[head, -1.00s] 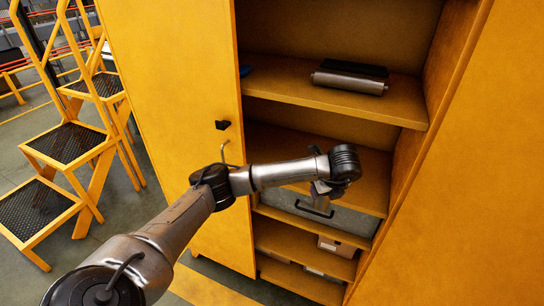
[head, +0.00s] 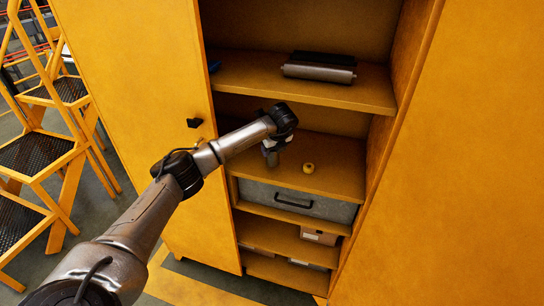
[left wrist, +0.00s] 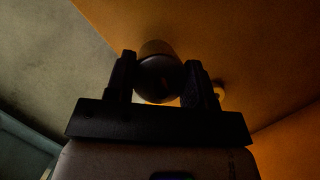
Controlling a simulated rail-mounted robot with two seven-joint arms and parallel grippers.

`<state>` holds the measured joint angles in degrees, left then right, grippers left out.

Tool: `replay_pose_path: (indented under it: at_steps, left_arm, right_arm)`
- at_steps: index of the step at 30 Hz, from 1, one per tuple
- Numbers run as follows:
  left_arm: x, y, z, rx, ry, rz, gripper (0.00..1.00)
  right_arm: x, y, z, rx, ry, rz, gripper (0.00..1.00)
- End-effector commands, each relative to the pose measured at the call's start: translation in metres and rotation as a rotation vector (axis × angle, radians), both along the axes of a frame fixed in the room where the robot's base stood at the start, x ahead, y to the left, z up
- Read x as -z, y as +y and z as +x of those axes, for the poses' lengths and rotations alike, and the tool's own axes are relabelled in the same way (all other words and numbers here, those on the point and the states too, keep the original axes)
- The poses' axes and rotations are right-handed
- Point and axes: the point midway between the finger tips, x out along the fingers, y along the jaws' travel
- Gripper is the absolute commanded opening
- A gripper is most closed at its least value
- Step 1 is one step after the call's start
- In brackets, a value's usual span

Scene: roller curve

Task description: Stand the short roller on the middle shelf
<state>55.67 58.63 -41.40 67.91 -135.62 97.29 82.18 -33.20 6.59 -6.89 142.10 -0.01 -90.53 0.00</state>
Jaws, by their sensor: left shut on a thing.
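My left gripper (left wrist: 160,76) is shut on a dark, round-ended cylinder, the short roller (left wrist: 160,80), which sits between its two fingers in the left wrist view. In the head view, the left gripper (head: 270,154) is inside the cabinet over the left part of the middle shelf (head: 335,172). The roller is mostly hidden there by the wrist and gripper. I cannot tell whether the roller touches the shelf. My right gripper is not in view.
A small yellow ring-like thing (head: 308,168) lies on the middle shelf, right of the gripper. A long grey roller (head: 318,73) and a black one lie on the upper shelf (head: 300,90). A grey case (head: 310,206) is below. The open cabinet door (head: 150,120) stands left.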

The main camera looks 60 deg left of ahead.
Motion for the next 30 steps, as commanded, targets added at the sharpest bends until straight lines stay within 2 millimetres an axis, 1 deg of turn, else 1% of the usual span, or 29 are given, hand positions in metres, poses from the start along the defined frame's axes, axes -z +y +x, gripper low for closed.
replay_pose_path:
  at_steps: [2,5,12,14,25,26,30]
  left_arm:
    - [-0.001,0.002,0.000,-0.001,-0.003,0.000,0.11]
    - [0.003,0.003,0.000,-0.001,-0.001,0.000,0.11]
    - [0.029,0.002,-0.001,-0.001,0.002,0.001,0.11]
    - [0.033,0.002,0.000,0.000,0.000,0.001,0.11]
    - [0.037,0.002,0.000,-0.001,-0.001,0.001,0.11]
    - [0.037,0.002,0.000,0.000,0.000,0.000,0.52]
    - [0.037,0.002,0.000,0.000,0.000,0.000,0.65]
  right_arm:
    - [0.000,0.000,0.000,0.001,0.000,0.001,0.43]
    - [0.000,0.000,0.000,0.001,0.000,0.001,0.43]
    - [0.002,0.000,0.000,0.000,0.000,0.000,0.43]
    - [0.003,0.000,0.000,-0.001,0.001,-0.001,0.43]
    - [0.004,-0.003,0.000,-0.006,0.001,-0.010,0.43]
    - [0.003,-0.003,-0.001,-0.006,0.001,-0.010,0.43]
    - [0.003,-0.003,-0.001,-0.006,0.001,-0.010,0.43]
